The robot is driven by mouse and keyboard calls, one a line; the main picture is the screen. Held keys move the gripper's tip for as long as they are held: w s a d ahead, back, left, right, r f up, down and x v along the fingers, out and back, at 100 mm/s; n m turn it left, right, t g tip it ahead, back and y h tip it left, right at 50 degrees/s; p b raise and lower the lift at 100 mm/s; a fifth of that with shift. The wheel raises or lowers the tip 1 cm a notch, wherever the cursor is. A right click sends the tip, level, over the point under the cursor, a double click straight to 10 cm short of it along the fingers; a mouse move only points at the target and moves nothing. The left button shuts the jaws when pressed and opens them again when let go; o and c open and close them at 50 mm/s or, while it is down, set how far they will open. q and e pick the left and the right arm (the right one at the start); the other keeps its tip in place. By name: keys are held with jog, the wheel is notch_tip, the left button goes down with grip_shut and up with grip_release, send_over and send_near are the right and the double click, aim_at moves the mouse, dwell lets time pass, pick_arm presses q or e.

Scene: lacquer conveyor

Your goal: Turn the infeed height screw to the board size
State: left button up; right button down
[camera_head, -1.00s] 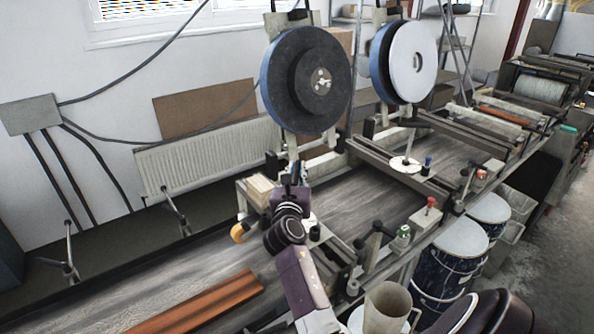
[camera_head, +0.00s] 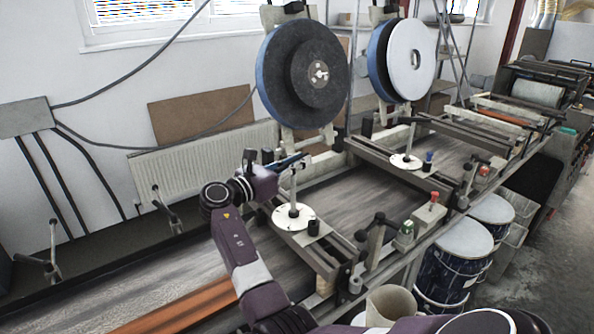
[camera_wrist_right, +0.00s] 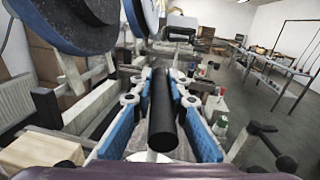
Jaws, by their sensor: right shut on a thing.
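The infeed height screw (camera_head: 293,190) is a thin upright rod over a round white disc (camera_head: 290,222) on the near crossbar. My right gripper (camera_head: 290,161) is at the top of this rod, its fingers pointing right. In the right wrist view, its blue-padded fingers (camera_wrist_right: 161,112) are shut on a black cylindrical handle (camera_wrist_right: 162,125), with a bit of white disc below. In the head view, the fingers largely hide that handle. A reddish-brown board (camera_head: 185,308) lies on the belt at the lower left, partly behind my arm. My left gripper is not in view.
Two large wheels (camera_head: 278,95) (camera_head: 378,60) stand above the far side. A second white disc (camera_head: 406,161) sits further along. Black-handled clamps (camera_head: 377,238) and a red-knobbed box (camera_head: 431,206) line the near rail. Blue drums (camera_head: 455,280) stand below.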

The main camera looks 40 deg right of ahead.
jog(key=shift+s+f+m+g+b, duration=0.1)
jog(key=shift+s+m+g+b, duration=0.05)
jog(key=shift+m+g+b, duration=0.65)
jog(key=shift+s+f+m+g+b, duration=0.1)
jog(key=shift+m+g+b, duration=0.4)
jog(key=shift+g+b, duration=0.6)
jog(key=shift+s+m+g+y+b, duration=0.15)
jog(key=shift+m+g+y+b, duration=0.35)
jog(key=shift+g+b, duration=0.55)
jog(key=shift+s+m+g+y+b, duration=0.2)
jog(key=shift+m+g+b, duration=0.5)
jog(key=shift+g+b, duration=0.35)
jog(key=c, duration=1.9)
grip_release()
jog(key=shift+r, duration=0.1)
jog(key=shift+r, duration=0.15)
notch_tip(320, 180, up, 10)
jog(key=shift+f, duration=0.15)
